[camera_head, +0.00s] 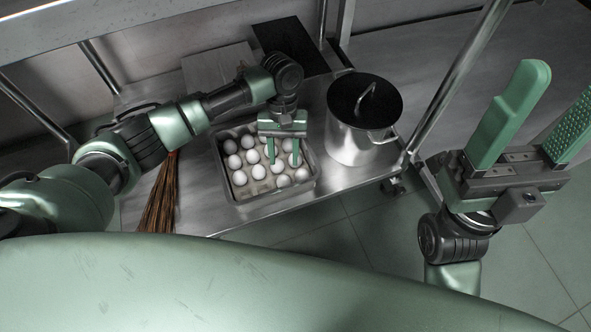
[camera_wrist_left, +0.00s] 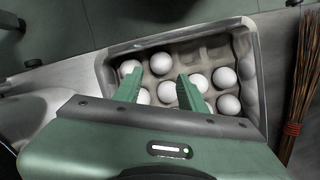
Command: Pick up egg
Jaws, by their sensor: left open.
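Several white eggs (camera_head: 239,178) sit in a carton (camera_head: 258,187) inside a grey metal tray (camera_head: 231,202) on the steel shelf. My left gripper (camera_head: 284,161) is open and points down over the right part of the carton. In the left wrist view, its two fingers (camera_wrist_left: 160,77) reach down among the eggs. One egg (camera_wrist_left: 167,91) shows between the fingers, and another egg (camera_wrist_left: 160,63) lies just past the tips. I cannot tell whether the fingers touch any egg. My right gripper (camera_head: 560,85) is raised at the right, open and empty, far from the eggs.
A lidded steel pot (camera_head: 350,140) stands close to the right of the tray. A brown broom (camera_head: 161,200) lies left of the tray. A dark flat panel (camera_head: 290,44) lies behind. A metal post (camera_head: 455,82) rises between the pot and my right gripper.

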